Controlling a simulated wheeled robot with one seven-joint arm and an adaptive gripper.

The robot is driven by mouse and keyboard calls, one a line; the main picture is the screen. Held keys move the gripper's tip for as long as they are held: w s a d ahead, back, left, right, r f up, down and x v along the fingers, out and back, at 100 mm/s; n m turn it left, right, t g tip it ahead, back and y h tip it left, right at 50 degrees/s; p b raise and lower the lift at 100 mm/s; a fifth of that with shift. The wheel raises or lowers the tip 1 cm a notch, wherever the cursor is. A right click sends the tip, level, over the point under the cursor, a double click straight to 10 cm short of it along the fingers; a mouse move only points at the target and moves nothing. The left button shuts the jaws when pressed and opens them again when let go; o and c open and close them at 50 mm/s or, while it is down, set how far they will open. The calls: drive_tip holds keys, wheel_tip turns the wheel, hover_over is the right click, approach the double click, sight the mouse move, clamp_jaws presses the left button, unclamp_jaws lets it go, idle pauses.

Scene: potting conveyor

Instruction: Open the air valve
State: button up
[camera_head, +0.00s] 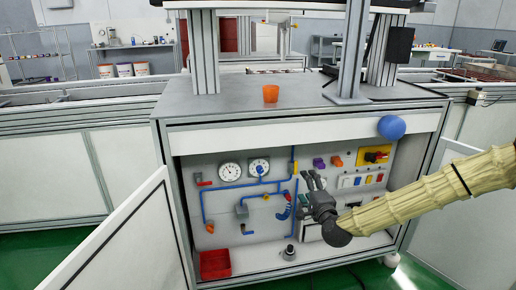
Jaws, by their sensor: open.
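My gripper (310,181) is open and empty, in front of the panel (222,205) inside the cabinet. Blue air lines run over the panel, with two round gauges (245,169) at the top. A yellow fitting (294,167) sits at the upper right end of the lines, just left of my gripper. A small red fitting (204,184) sits at their left end. Blue curved parts (284,213) lie just left of and below my fingers. I cannot tell which of these is the air valve, or how its handle is turned. Contact with the panel cannot be told.
The cabinet doors (120,240) stand open on both sides. A red bin (215,264) and a small grey cylinder (289,253) stand on the cabinet floor. An orange cup (271,93) stands on top.

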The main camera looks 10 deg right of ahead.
drive_tip(key=s+a+f+n+g+y, duration=0.1)
drive_tip(key=s+a+f+n+g, duration=0.5)
drive_tip(key=s+f, duration=0.65)
drive_tip(key=s+a+f+n+g+y, duration=0.2)
drive_tip(key=s+a+f+n+g, duration=0.2)
drive_tip(key=s+a+f, duration=0.85)
drive_tip(key=s+d+f+n+g+h, duration=0.1)
drive_tip(key=s+d+f+n+g, duration=0.2)
drive_tip(key=s, duration=0.6)
drive_tip(key=s+d+f+n+g+h, duration=0.15)
drive_tip(key=s+d+f, duration=0.3)
drive_tip(key=s, duration=0.45)
drive_tip(key=s+d+f+n+g+h, duration=0.1)
drive_tip(key=s+d+f+n+g, duration=0.3)
drive_tip(key=s, duration=0.5)
wheel_tip(320, 180, up, 35)
drive_tip(key=a+m+p, duration=0.1)
drive_tip(key=p, duration=3.5)
drive_tip(key=shift+w, duration=0.15)
drive_tip(key=shift+a+t, duration=0.1)
drive_tip(key=shift+t, duration=0.15)
